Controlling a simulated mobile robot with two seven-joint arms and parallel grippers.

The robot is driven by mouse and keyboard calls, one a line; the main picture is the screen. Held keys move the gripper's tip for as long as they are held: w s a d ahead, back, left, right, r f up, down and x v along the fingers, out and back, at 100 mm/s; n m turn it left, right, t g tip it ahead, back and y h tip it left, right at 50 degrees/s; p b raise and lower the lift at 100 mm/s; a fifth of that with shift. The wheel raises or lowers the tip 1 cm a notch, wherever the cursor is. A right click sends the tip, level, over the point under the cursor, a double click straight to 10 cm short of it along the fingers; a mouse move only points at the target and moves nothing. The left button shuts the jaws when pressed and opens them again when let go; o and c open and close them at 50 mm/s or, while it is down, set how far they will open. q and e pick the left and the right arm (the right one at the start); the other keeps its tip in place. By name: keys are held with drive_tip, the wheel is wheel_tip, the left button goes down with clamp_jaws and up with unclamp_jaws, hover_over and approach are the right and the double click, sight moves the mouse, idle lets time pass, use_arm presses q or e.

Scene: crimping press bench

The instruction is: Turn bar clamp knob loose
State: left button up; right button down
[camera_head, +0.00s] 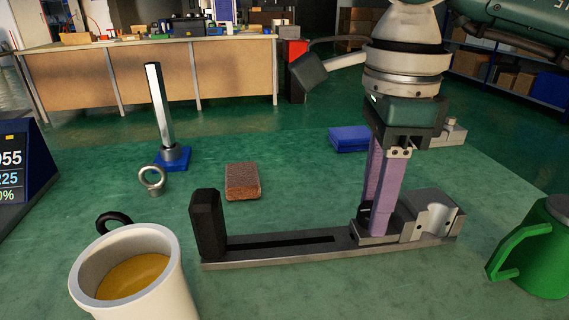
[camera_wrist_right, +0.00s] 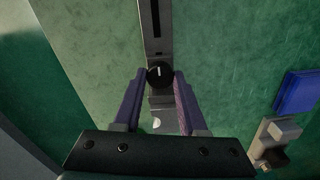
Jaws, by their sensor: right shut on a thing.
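The bar clamp (camera_head: 290,255) lies on the green bench top, its long slotted bar running left to right. A tall black block (camera_head: 207,224) stands at its left end and a grey metal jaw (camera_head: 436,215) sits at its right end. My right gripper (camera_head: 371,228) points down over the right part of the clamp, its purple fingers at the knob. In the right wrist view the round black knob (camera_wrist_right: 159,74) with a white mark sits between the fingertips (camera_wrist_right: 160,76), which are shut on it. In the head view the fingers hide most of the knob. My left gripper is out of view.
A cream mug (camera_head: 172,270) stands front left and a green mug (camera_head: 540,255) front right. A brown block (camera_head: 242,181), an eye bolt (camera_head: 153,180), a metal post on a blue base (camera_head: 172,158) and a blue box (camera_head: 349,139) stand behind the clamp. A display (camera_head: 22,170) is far left.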

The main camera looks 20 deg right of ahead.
drive_tip(key=shift+c, duration=2.2)
unclamp_jaws()
wheel_tip(320, 180, up, 10)
drive_tip(key=p, duration=0.2)
